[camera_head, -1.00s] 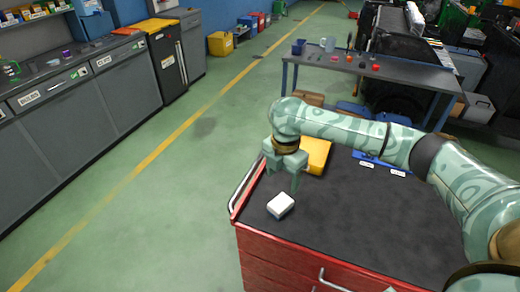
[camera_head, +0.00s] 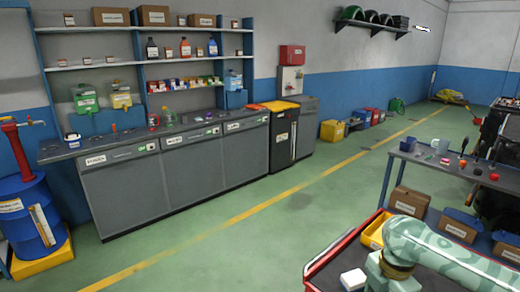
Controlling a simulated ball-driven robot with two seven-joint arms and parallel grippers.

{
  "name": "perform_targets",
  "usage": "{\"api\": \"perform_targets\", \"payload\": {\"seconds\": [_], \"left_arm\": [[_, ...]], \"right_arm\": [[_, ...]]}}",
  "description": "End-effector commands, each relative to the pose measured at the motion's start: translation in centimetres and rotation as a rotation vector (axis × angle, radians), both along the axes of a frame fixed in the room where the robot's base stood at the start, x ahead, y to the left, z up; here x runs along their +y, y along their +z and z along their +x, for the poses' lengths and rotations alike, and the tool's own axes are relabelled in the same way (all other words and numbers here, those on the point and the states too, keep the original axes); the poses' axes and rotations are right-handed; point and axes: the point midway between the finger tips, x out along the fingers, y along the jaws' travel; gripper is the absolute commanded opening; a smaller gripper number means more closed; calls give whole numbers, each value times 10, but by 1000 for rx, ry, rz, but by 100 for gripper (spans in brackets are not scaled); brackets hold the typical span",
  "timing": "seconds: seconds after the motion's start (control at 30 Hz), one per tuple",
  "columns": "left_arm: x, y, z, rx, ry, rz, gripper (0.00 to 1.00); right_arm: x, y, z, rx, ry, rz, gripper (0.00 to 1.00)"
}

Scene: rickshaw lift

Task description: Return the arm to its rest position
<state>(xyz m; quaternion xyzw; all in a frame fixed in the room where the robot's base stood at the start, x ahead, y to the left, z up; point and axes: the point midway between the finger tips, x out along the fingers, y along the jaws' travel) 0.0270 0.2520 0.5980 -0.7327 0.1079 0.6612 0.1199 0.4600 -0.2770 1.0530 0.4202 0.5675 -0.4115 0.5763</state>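My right arm comes in from the right at the bottom right corner, over the black top of the red tool cart (camera_head: 318,262). Its patterned pale green links show, and its wrist points down. The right gripper's fingers are cut off by the bottom edge of the picture. A small white block (camera_head: 353,279) lies on the cart top just left of my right wrist. A yellow bin (camera_head: 373,233) sits at the cart's far edge, partly behind my arm. My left arm and gripper are out of view.
A grey workbench (camera_head: 190,165) with shelves stands along the left wall. A blue barrel (camera_head: 28,218) stands at far left. A grey table (camera_head: 432,160) with small items is beyond the cart at right. Green floor between bench and cart is clear.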

Motion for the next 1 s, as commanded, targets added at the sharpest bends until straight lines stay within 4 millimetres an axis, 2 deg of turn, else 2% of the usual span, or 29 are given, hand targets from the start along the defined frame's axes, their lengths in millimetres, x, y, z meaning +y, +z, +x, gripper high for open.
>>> {"api": "perform_targets", "payload": {"seconds": [0.27, 0.47, 0.63, 0.73, 0.8, 0.87, 1.0], "left_arm": [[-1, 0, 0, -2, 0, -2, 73], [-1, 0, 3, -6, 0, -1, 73], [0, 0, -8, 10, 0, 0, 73], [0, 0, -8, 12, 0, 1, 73], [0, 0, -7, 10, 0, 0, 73], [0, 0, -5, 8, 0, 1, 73], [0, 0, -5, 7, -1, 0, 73]], "right_arm": [[38, -26, -14, -60, 6, 29, 67], [78, -47, -31, -140, -26, 84, 67], [114, -61, -54, -244, -127, 170, 67], [130, -63, -72, -327, -261, 238, 67], [130, -62, -86, -393, -399, 276, 67], [121, -59, -97, -447, -522, 291, 67], [87, -55, -122, -548, -766, 267, 67]]}}
